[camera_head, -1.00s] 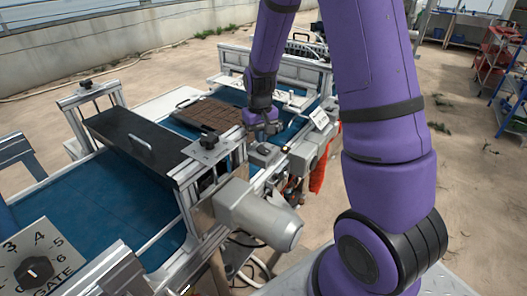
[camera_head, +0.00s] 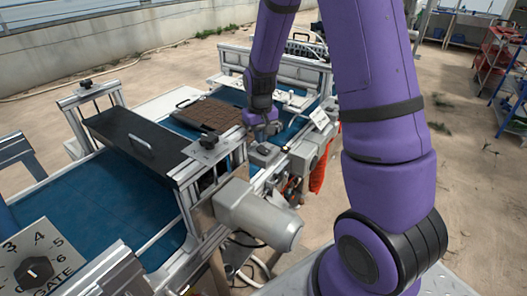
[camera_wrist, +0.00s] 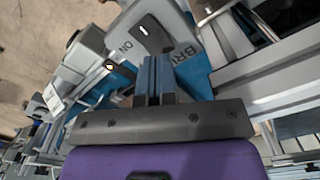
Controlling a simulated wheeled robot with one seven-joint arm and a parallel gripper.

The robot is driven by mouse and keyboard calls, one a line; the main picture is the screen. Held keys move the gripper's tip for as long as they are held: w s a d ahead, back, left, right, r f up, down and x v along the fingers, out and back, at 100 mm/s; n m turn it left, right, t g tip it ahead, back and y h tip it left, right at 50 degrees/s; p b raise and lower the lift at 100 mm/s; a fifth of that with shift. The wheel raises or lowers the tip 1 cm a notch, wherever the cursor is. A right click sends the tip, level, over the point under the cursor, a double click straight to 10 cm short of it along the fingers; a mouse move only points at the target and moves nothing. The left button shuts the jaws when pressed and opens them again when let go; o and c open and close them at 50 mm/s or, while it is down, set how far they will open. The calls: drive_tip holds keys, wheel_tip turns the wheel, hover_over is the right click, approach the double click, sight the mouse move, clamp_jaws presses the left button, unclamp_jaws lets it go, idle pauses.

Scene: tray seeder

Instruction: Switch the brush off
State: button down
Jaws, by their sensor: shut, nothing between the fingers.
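In the wrist view a grey plate (camera_wrist: 140,42) carries the letters ON and the start of a word reading BR. A dark switch (camera_wrist: 155,34) with a pale spot sits on this plate; its exact position is hard to tell. My gripper (camera_wrist: 155,64) is shut and empty, its fingertips just below the switch in the picture. I cannot tell whether they touch it. In the head view my gripper (camera_head: 270,130) is small and low over the machine's near side, and the switch cannot be made out there.
A grey motor (camera_head: 258,214) juts out in front. A GATE dial (camera_head: 34,270) is at lower left. A red cloth-like item (camera_head: 318,172) hangs to the right.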

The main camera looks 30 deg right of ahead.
sight(260, 148)
wheel_tip(260, 148, up, 7)
drive_tip(key=shift+f, duration=0.2)
idle(0.6)
idle(0.4)
drive_tip(key=s+a+r+t, duration=0.35)
drive_tip(key=s+r, duration=0.75)
drive_tip(key=r, duration=0.4)
drive_tip(key=s+a+r+t, duration=0.1)
drive_tip(key=s+r, duration=0.1)
drive_tip(key=s, duration=0.5)
drive_tip(key=s+a+r+n, duration=0.1)
drive_tip(key=s+a+r, duration=0.1)
drive_tip(key=s, duration=0.5)
drive_tip(key=shift+s+a+r+n+t, duration=0.25)
drive_tip(key=shift+s+r+n+t, duration=0.1)
drive_tip(key=shift+r, duration=0.45)
